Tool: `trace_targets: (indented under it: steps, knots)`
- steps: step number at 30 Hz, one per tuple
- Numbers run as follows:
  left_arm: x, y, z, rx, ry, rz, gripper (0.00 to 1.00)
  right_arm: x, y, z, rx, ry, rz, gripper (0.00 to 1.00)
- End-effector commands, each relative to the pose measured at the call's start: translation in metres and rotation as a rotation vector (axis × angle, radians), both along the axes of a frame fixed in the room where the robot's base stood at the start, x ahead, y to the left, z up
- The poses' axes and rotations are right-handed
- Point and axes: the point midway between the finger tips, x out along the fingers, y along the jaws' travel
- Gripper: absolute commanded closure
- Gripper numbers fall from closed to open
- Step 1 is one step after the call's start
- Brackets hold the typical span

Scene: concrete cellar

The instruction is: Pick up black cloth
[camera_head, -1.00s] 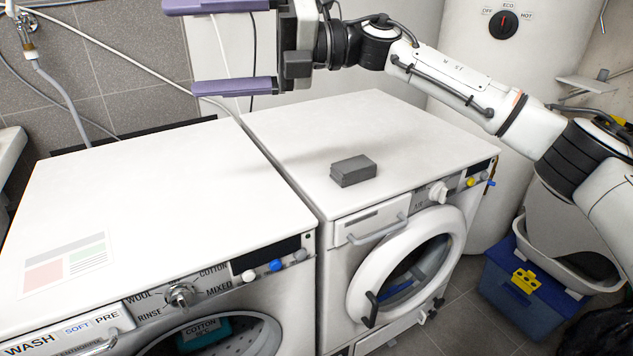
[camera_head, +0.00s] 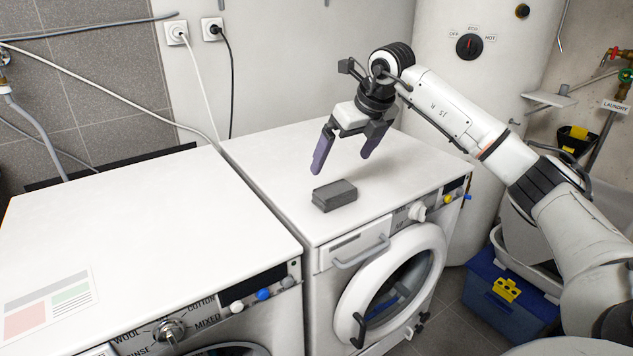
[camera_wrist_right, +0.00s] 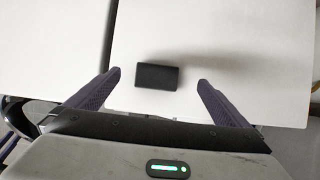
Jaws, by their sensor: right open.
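The black cloth (camera_head: 334,195) is a small dark grey folded block. It lies flat on top of the right-hand machine (camera_head: 290,150), near its front edge. My right gripper (camera_head: 340,166) is open and empty, pointing down above and slightly behind the cloth. In the right wrist view the cloth (camera_wrist_right: 157,76) lies ahead, between the lines of the two purple fingers (camera_wrist_right: 158,83), with clear space on both sides. The fingers do not touch it. My left gripper is not in view.
A second white machine (camera_head: 140,225) stands on the left with a bare top. A white water heater (camera_head: 470,110) stands behind my right arm. A blue box (camera_head: 510,290) sits on the floor at the right. The machine top around the cloth is clear.

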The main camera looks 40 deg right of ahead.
Motion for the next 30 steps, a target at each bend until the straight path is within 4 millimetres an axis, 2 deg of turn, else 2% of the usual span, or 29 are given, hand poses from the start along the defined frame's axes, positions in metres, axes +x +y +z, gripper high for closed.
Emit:
trace_targets:
  steps: [2, 5, 12, 17, 25, 30]
  knots:
    - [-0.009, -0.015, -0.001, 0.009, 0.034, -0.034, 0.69, -0.014, -0.005, -0.002, -0.005, 0.051, -0.001, 0.00]
    - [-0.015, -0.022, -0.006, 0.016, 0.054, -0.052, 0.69, -0.018, -0.006, -0.014, -0.005, 0.079, 0.000, 0.00]
    - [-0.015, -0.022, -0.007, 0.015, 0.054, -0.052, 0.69, -0.004, -0.006, -0.046, -0.005, 0.080, 0.003, 0.00]
    - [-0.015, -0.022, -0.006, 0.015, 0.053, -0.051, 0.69, 0.001, -0.005, -0.056, -0.005, 0.078, 0.003, 0.00]
    - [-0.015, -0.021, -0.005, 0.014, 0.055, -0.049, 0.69, 0.018, -0.001, -0.090, -0.004, 0.078, 0.002, 0.00]
    - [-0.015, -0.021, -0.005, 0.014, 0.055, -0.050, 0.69, 0.022, -0.002, -0.099, -0.005, 0.076, 0.004, 0.00]
